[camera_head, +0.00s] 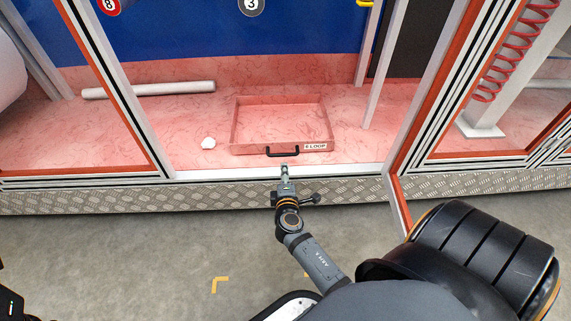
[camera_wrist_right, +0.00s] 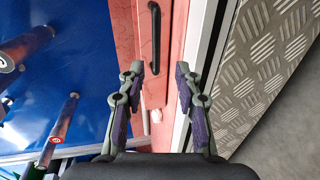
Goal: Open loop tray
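My right gripper (camera_head: 284,168) is just in front of the handle, at the cell's front edge. In the right wrist view its fingers (camera_wrist_right: 161,82) are apart with nothing between them.
A white roll (camera_head: 150,89) and a small white lump (camera_head: 208,143) lie left of the tray. Frame posts stand on both sides of the opening. A red-edged door frame (camera_head: 428,110) stands to the right. A diamond-plate step (camera_head: 130,196) runs along the front; grey floor is clear below.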

